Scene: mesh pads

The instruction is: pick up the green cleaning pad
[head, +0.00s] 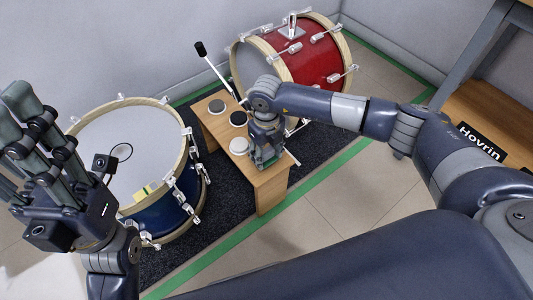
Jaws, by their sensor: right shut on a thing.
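My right gripper (266,158) reaches down to the near end of a small wooden bench (271,190). It is shut on a small greenish thing at its tips, which looks like the green cleaning pad (268,164); the gripper hides most of it. I cannot tell whether the pad still touches the bench top. My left gripper (22,120) is raised at the left edge, in front of the blue drum and away from the bench. Its fingers overlap from this angle, so their opening is unclear.
Round pads, two dark (217,106) and one white (238,145), lie on the bench. A blue drum (130,140) stands left of it and a red drum (318,60) behind. A black-tipped rod (201,48) rises behind the bench. Open floor (340,195) lies to the right.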

